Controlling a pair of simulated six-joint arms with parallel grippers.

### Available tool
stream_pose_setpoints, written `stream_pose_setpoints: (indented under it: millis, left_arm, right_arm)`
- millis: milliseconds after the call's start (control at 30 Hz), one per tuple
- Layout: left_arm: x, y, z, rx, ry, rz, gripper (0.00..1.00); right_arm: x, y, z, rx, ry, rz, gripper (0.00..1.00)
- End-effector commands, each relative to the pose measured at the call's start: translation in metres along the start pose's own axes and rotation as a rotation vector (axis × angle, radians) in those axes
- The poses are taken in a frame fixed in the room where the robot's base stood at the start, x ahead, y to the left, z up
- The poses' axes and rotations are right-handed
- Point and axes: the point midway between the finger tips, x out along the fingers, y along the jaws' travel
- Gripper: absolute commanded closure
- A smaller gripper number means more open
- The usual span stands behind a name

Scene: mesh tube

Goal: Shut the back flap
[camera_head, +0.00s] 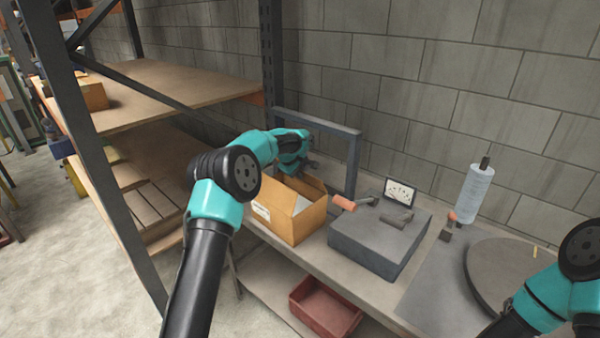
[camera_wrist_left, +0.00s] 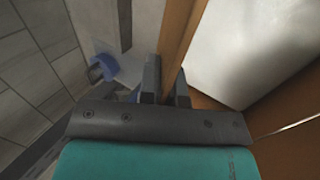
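An open cardboard box (camera_head: 288,222) stands on the workbench in the head view, with something white inside. Its back flap (camera_head: 312,184) stands up at the rear, partly covered by my left gripper (camera_head: 312,168). In the left wrist view the flap (camera_wrist_left: 178,38) shows as a narrow brown strip. The left gripper's two fingers (camera_wrist_left: 166,84) lie close on either side of it, with little gap left. The white content (camera_wrist_left: 240,50) fills the upper right of that view. My right arm enters at the lower right of the head view; its gripper is out of the picture.
A round turntable (camera_head: 510,280) and a wrapped roll (camera_head: 474,195) are farther right. A grey frame (camera_head: 350,160) rises behind the box. A red bin (camera_head: 325,308) sits below.

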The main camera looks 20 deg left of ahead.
Motion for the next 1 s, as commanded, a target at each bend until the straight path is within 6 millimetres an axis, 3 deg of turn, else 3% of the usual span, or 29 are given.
stream_pose_setpoints:
  millis: [400, 800, 833, 1000]
  left_arm:
    - [0.001, -0.014, 0.001, -0.005, -0.002, 0.214, 1.0]
    - [0.001, -0.015, 0.0, -0.004, 0.002, 0.237, 1.0]
    - [0.001, -0.015, 0.0, -0.004, 0.002, 0.237, 0.92]
    - [0.001, -0.015, 0.0, -0.004, 0.002, 0.236, 0.76]
  right_arm:
    - [0.0, 0.0, 0.0, 0.0, 0.0, 0.0, 0.57]
    - [0.0, 0.0, 0.0, 0.0, 0.0, 0.0, 0.57]
    - [0.0, 0.0, 0.0, 0.0, 0.0, 0.0, 0.57]
    - [0.0, 0.0, 0.0, 0.0, 0.0, 0.0, 0.57]
